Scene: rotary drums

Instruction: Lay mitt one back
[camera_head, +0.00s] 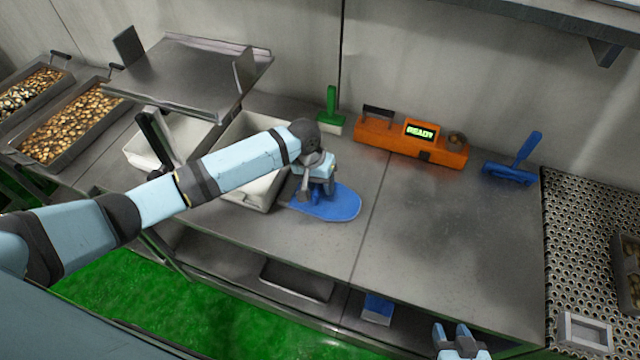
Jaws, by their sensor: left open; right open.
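A blue mitt (340,204) lies flat on the steel counter (430,250), just in front of and to the right of a white tub (262,185). My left gripper (317,190) is over the mitt's left part, pointing down, and hides some of it. Its jaws are open; I cannot tell whether they touch the mitt. My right gripper (461,338) is open and empty at the bottom of the picture, in front of the counter's front edge. A second blue item (377,308) lies on the lower shelf; I cannot tell what it is.
An orange device (411,138) reading READY stands at the back. A green brush (331,112) is left of it, a blue brush (514,168) right of it. Trays of brown pieces (68,122) are far left. A perforated surface (585,250) is at right. The counter's right half is mostly clear.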

